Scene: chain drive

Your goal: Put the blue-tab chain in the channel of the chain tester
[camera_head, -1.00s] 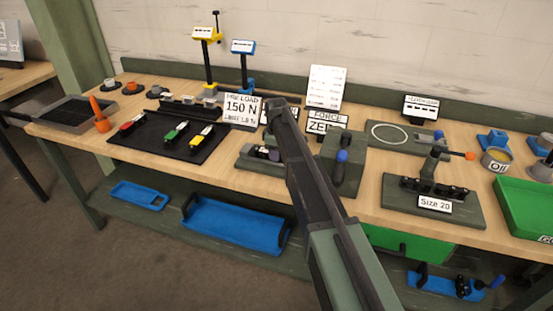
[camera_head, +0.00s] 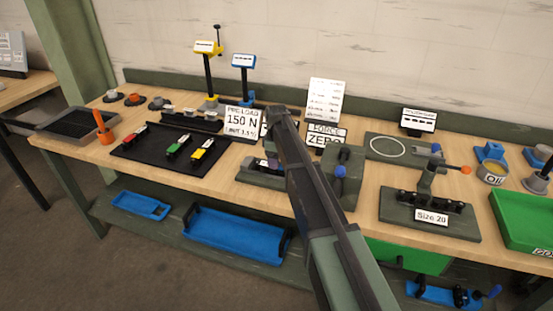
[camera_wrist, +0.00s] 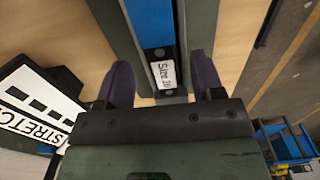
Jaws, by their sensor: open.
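The blue-tab chain (camera_wrist: 152,25), with a blue strip and a white "Size 20" label, lies between the grey-green walls of the chain tester (camera_wrist: 120,45) in the wrist view. My gripper (camera_wrist: 161,72) is open, its two purple fingers on either side of the labelled end, with gaps beside it. Whether the chain rests fully on the channel floor I cannot tell.
Red, green and yellow-tab chains (camera_head: 204,150) lie on a black mat (camera_head: 140,155) to the left. A "Size 20" fixture (camera_head: 428,208) with a small crank and a green tray (camera_head: 525,222) stand to the right. A "STRETCH" sign (camera_wrist: 38,112) is close on the wrist view's left.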

